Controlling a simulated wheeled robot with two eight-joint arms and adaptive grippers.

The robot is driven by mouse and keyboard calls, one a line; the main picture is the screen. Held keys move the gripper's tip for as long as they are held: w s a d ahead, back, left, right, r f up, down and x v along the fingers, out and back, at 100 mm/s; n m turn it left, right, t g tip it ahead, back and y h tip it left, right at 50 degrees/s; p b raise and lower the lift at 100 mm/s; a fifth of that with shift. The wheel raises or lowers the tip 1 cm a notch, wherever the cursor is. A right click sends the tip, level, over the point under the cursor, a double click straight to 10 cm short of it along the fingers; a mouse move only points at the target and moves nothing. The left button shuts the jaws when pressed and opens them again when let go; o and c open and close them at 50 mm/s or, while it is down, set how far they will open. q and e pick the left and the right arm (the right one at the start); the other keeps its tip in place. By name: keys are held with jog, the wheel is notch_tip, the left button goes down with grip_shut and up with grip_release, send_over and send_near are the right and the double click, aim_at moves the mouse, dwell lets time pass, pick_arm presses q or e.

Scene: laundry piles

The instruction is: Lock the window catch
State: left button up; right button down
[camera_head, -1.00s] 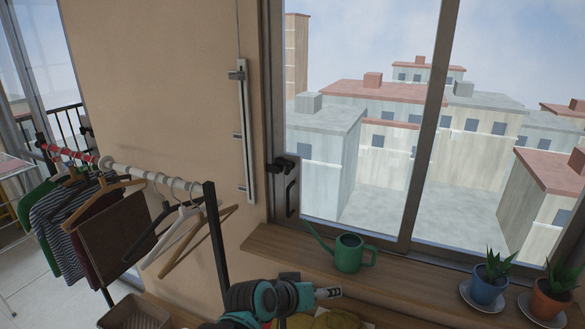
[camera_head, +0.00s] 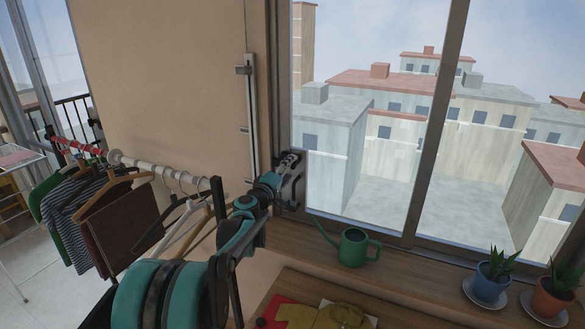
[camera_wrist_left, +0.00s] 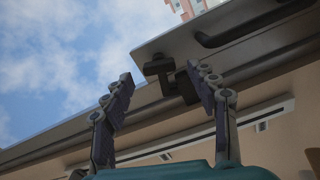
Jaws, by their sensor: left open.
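The window catch (camera_wrist_left: 160,68) is a small dark lever and block on the window frame. In the left wrist view it shows near the fingertips of my left gripper (camera_wrist_left: 160,82), whose two fingers stand apart with nothing held. The lever end lies in the gap between the fingertips, close to the right finger; I cannot tell if they touch. In the head view my left gripper (camera_head: 289,163) reaches up to the left window frame and largely hides the catch. A dark pull handle (camera_wrist_left: 250,25) sits on the sash beside the catch. My right gripper is not in view.
A green watering can (camera_head: 353,247) stands on the wooden sill just right of my arm. Two potted plants, one blue (camera_head: 490,280) and one orange (camera_head: 553,295), stand further right. A clothes rack with hangers (camera_head: 150,168) is on the left. Folded yellow cloth (camera_head: 335,316) lies below.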

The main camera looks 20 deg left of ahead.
aim_at(293, 165)
pick_arm(q)
jog(key=shift+w, duration=1.6)
jog(key=c, duration=1.2)
jog(key=shift+o, duration=0.2)
jog(key=shift+n, duration=1.6)
jog(key=o, duration=1.2)
jog(key=shift+c, duration=0.2)
